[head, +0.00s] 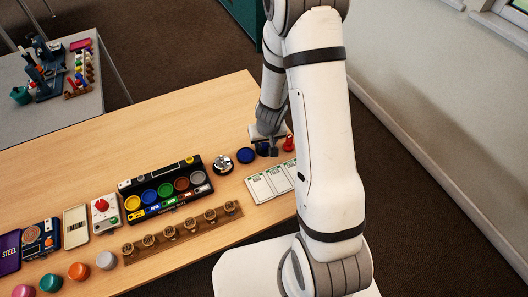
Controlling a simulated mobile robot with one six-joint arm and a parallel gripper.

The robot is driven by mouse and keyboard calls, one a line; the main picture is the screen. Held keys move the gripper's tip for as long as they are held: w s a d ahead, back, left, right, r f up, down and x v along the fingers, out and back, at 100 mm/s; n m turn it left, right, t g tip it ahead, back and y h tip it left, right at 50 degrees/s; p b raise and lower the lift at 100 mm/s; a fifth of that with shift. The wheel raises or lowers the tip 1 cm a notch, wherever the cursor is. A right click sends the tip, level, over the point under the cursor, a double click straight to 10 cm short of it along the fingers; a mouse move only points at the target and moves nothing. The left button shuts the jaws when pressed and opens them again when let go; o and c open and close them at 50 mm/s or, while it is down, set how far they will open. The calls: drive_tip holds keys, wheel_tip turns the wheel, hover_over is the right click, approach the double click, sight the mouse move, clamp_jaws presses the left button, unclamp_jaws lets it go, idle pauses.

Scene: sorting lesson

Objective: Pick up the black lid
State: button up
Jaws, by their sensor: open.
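I cannot pick out a clearly black lid in the head view. A dark round piece (262,149), dark blue or black, lies near the table's right edge, partly hidden by my gripper. A blue round lid (246,155) lies just left of it. My gripper (273,149) is open and points down beside the dark piece. Its fingertips are small and partly in shadow, and I cannot tell whether they touch anything.
A red piece (288,143) stands right of my gripper. White cards (270,182) lie in front. A silver bell (222,164), a black sorting tray (150,186) with coloured discs and a wooden rack (184,234) stand left. The table's (130,140) back is clear.

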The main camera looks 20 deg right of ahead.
drive_tip(key=shift+x, duration=0.95)
drive_tip(key=shift+r, duration=0.1)
drive_tip(key=shift+c, duration=0.6)
clamp_jaws()
